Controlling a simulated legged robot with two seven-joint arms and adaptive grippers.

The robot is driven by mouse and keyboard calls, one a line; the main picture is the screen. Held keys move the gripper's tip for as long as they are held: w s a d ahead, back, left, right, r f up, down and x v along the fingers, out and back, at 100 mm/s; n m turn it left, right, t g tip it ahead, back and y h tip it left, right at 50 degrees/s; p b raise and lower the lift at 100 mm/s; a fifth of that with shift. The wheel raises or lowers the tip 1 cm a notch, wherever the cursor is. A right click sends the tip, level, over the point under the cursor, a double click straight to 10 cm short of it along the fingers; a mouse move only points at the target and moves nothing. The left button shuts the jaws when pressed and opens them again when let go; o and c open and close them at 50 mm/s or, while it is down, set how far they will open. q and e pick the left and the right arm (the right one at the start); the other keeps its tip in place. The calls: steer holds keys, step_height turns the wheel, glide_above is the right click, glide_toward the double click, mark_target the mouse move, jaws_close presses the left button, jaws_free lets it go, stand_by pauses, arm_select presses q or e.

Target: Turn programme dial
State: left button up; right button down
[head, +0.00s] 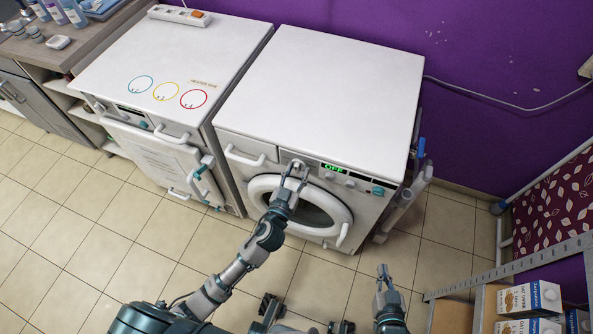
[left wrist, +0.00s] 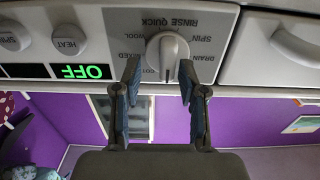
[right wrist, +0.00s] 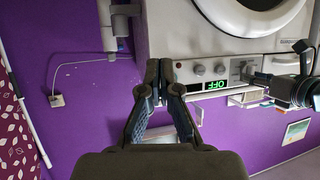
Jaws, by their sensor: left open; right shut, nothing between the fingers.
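The programme dial (left wrist: 167,55) is a round light-grey knob with a raised grip bar on the washing machine's (head: 322,85) front panel. Words such as RINSE, QUICK and DRAIN ring it. The display (head: 334,168) reads OFF in green. My left gripper (head: 295,168) is open at the dial; in the left wrist view its fingertips (left wrist: 159,75) lie on both sides of the dial's lower part. I cannot tell if they touch it. My right gripper (head: 383,272) is shut and empty, low in front of the machine; it also shows in the right wrist view (right wrist: 165,70).
More knobs, including HEAT (left wrist: 69,40), sit beside the display. The round door (head: 336,220) is below the panel. A second white appliance (head: 172,65) stands at left. A shelf with boxes (head: 529,299) is at lower right. Tiled floor (head: 100,240) is clear at left.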

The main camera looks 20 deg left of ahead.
arm_select(q)
steer(key=shift+w, duration=0.15)
steer(key=shift+a, duration=0.45)
steer(key=shift+c, duration=0.7)
steer(key=shift+a, duration=0.2)
jaws_close()
steer(key=shift+d+r, duration=0.1)
steer(key=shift+d, duration=0.3)
arm_select(e)
steer(key=shift+a, duration=0.2)
